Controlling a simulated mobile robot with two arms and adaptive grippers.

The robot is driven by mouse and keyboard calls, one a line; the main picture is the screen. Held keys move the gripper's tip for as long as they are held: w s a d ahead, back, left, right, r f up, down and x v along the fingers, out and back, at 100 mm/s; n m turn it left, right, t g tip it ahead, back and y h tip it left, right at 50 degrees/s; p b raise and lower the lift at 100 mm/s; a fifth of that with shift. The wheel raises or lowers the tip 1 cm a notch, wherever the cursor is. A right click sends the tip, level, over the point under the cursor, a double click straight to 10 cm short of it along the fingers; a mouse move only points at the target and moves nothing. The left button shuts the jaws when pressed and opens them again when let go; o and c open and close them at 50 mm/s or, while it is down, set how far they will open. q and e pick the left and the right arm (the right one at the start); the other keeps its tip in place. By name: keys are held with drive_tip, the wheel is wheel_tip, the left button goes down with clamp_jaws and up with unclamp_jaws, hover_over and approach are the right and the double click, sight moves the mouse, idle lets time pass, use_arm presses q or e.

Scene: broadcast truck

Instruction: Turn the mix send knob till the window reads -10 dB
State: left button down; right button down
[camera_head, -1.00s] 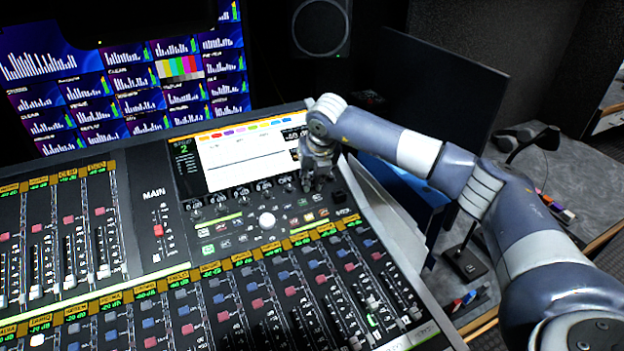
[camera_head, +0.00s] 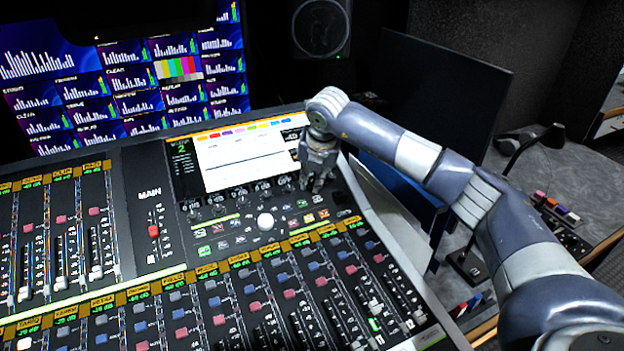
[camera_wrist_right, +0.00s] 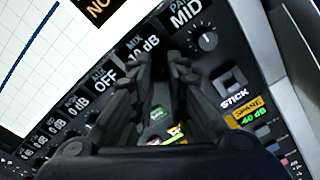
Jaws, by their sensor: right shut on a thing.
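The mixing console's right gripper end shows best: my right gripper (camera_head: 313,184) points down at the right end of the knob row under the console screen. In the right wrist view its two dark fingers (camera_wrist_right: 165,78) are shut on the mix send knob, which they hide. The MIX window (camera_wrist_right: 146,44) is just beyond the fingers. It ends in "0 dB"; a finger covers part of it, so I cannot read the full value. My left gripper is not in view.
The PAN window (camera_wrist_right: 186,16) reads MID, with its knob (camera_wrist_right: 207,41) close right of the fingers. The AUX window (camera_wrist_right: 105,79) reads OFF on the left. A white trackball (camera_head: 265,221) and faders lie nearer. A dark monitor (camera_head: 440,95) stands behind my arm.

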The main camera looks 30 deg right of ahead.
drive_tip(key=shift+r, duration=0.1)
drive_tip(key=c, duration=1.5)
unclamp_jaws()
